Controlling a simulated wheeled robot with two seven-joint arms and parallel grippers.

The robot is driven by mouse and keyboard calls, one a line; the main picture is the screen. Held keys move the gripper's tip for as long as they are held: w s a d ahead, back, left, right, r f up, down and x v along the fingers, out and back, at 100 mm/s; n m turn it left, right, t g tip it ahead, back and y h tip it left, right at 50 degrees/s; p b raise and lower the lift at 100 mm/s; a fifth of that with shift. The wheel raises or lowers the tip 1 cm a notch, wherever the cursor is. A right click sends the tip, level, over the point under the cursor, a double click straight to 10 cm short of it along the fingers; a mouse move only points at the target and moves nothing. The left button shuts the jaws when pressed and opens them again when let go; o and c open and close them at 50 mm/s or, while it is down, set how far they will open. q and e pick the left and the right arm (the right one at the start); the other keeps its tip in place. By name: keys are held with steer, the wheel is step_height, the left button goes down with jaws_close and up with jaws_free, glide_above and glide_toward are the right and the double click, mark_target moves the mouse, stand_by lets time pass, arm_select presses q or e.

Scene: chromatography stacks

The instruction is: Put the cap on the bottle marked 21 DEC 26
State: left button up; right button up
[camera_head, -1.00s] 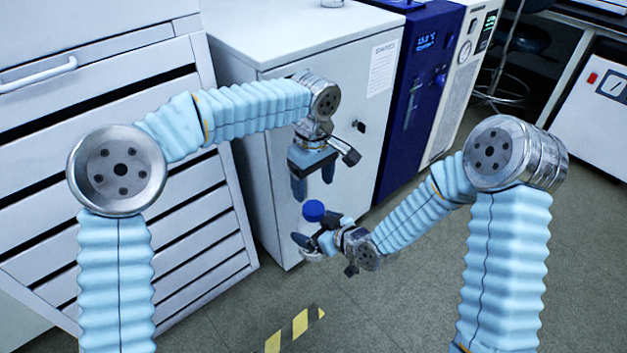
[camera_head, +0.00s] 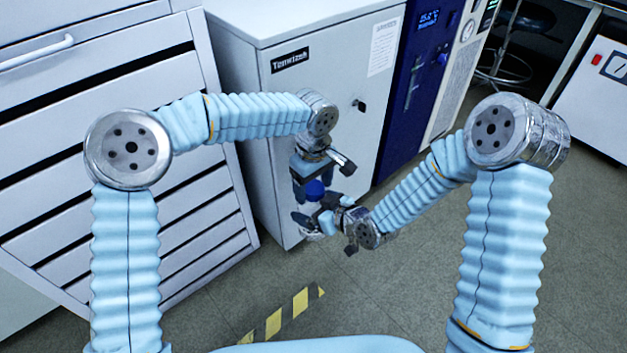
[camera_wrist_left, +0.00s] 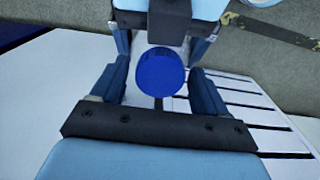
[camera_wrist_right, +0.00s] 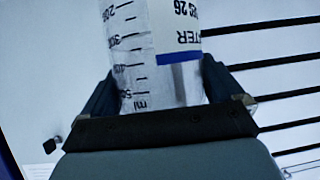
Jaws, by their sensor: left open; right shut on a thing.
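A clear graduated bottle (camera_wrist_right: 133,60) is between the fingers of my right gripper (camera_wrist_right: 160,85), which is shut on it. Its label is partly in view, with "26" and "TER" readable; the rest is cut off. A round blue cap (camera_wrist_left: 160,72) is at the bottle's top end and also shows in the head view (camera_head: 314,189). How firmly it sits cannot be told. My left gripper (camera_head: 312,184) hangs above, open, with one finger on each side of the cap and gaps between. The bottle's neck is hidden below the cap in the left wrist view.
A grey cabinet (camera_head: 285,95) stands close behind both grippers. A white drawer unit (camera_head: 110,110) is on the left, and a blue instrument (camera_head: 408,90) on the right. The floor (camera_head: 400,290) in front is open, with a yellow-black stripe (camera_head: 282,318).

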arm_select(q)
steer(key=c, duration=1.1)
steer(key=m, duration=0.6)
steer(key=shift+m, duration=0.3)
steer(key=o, duration=1.2)
steer(key=shift+r, duration=2.3)
steer(key=shift+c, duration=0.5)
